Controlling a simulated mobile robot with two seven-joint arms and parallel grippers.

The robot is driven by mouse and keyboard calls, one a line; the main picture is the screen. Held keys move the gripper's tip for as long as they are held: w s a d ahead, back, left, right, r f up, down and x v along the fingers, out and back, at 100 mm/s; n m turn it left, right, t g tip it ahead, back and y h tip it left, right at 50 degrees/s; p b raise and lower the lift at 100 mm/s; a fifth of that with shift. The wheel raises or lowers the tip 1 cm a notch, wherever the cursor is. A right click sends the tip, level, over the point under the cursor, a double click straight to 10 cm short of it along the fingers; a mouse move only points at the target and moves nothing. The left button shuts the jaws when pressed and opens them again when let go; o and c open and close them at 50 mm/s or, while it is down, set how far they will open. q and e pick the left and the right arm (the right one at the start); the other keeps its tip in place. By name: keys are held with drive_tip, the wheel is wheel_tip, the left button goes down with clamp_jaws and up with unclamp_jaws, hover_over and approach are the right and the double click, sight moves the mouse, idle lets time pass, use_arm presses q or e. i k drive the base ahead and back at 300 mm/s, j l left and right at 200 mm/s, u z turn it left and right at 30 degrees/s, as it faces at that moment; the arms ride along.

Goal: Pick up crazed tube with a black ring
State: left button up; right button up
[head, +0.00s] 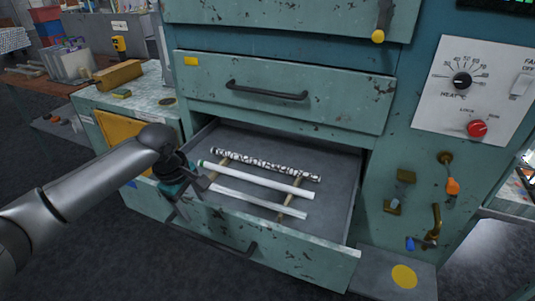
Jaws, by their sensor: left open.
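A crazed tube (268,164), white with a dark cracked pattern, lies at the back of the open drawer (335,160). Its left end looks dark; a black ring is too small to make out clearly. In front of it lies a plain white tube (256,180) with a green mark at its left end. A third, paler tube (262,201) lies nearest the drawer front. The tubes rest across thin wooden strips. My left gripper (193,203) is open and empty over the drawer's left front corner, left of the tubes. My right gripper is out of view.
A closed drawer (285,92) with a black handle sits above the open one. A control panel (475,90) with a dial and red button is at right. A cluttered side bench (135,100) stands at left. The drawer's right part is empty.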

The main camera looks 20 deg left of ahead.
sight(266, 165)
drive_tip(key=i, duration=1.15)
